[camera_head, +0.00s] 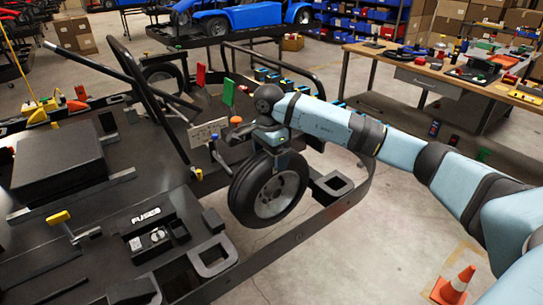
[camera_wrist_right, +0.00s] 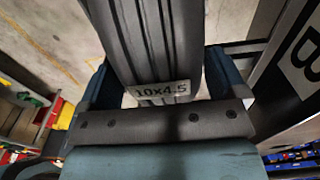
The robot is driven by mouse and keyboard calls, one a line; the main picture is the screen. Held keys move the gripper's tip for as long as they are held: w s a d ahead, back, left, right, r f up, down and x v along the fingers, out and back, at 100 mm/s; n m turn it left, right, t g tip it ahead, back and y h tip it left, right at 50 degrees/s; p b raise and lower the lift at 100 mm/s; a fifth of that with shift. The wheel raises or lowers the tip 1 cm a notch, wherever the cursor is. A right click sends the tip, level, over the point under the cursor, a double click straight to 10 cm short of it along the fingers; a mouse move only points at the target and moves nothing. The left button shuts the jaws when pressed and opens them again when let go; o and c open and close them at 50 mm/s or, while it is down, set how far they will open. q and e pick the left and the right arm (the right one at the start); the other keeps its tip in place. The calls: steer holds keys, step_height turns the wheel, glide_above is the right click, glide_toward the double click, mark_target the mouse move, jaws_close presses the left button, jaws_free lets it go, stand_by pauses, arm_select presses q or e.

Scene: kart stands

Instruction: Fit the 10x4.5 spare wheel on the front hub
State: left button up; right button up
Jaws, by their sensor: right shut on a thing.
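The 10x4.5 spare wheel (camera_head: 266,192) is a black tyre with a grey rim, held upright beside the kart frame's near right side. My right gripper (camera_head: 274,150) is shut on the tyre from above. In the right wrist view, the tread (camera_wrist_right: 158,45) and its "10x4.5" label (camera_wrist_right: 159,93) show between the blue fingers of the right gripper (camera_wrist_right: 155,75). The front hub cannot be made out; the wheel and arm cover that area, so I cannot tell whether the wheel touches it. My left gripper is not in view.
The black kart frame (camera_head: 335,208) runs close around the wheel. A box marked FUSES (camera_head: 150,222) lies on its deck. Red (camera_head: 201,76) and green (camera_head: 228,92) plates stand behind. A workbench (camera_head: 440,80) stands back right. An orange cone (camera_head: 455,285) stands on open floor.

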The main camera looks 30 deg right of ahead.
steer(key=shift+w+r, duration=0.15)
steer(key=shift+w, duration=0.35)
steer(key=o, duration=1.6)
steer(key=shift+o, duration=0.7)
steer(key=shift+s+r, duration=0.1)
